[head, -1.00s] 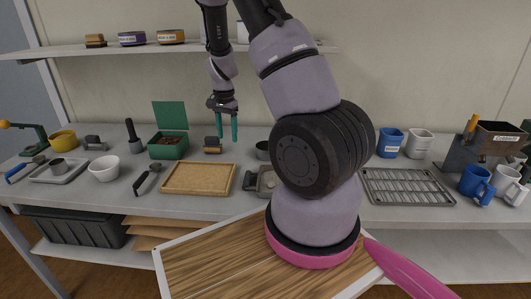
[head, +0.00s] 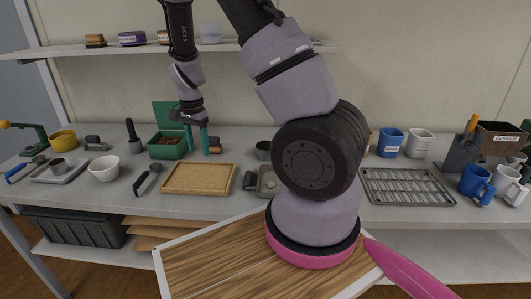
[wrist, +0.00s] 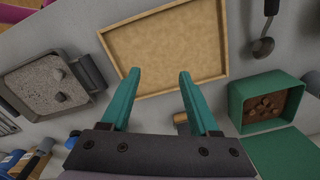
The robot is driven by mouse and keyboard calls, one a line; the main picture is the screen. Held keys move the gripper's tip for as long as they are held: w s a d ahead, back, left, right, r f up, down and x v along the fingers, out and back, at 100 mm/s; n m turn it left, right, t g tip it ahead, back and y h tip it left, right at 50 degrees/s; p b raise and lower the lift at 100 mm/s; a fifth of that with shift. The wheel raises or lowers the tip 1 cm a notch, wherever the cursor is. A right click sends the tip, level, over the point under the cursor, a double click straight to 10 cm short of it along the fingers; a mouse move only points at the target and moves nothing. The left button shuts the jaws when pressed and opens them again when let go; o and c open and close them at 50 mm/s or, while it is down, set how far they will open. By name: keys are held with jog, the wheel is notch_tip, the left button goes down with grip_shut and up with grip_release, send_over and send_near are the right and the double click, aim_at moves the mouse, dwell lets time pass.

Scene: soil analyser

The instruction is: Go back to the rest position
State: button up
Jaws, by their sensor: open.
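My gripper (head: 196,137) is open and empty, with two teal fingers pointing down. In the head view it hangs above the back of the bench, in front of the right side of the green box (head: 165,148). The wrist view shows the fingers of my gripper (wrist: 157,84) spread apart, with the wooden tray (wrist: 168,48) beyond them and nothing between them. The green box also shows at the right of the wrist view (wrist: 238,105), holding brown lumps.
The wooden tray lies on the bench (head: 199,191) with a white bowl (head: 104,174) and a black-handled scoop (head: 147,180) to its left. A grey pan (wrist: 52,87) lies beside the tray. A wire rack (head: 405,198) and mugs are at the right. A shelf (head: 105,49) runs above.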

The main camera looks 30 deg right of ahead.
jog(key=s+d+r+n+t+y, duration=0.15)
jog(key=s+r, duration=0.25)
jog(key=r, duration=0.5)
jog(key=s+d+r+n+t, duration=0.15)
jog(key=s+r, duration=0.25)
jog(key=r, duration=0.6)
jog(key=s+d+r+n+t+y, duration=0.15)
jog(key=s+r, duration=0.25)
jog(key=r, duration=0.5)
jog(key=s+r+n+t+h, duration=0.1)
jog(key=s+r+n+t, duration=0.1)
jog(key=s+r, duration=0.3)
jog(key=s+d, duration=0.1)
jog(key=s, duration=0.2)
jog(key=shift+s+n+t, duration=0.2)
jog(key=shift+n+t, duration=0.15)
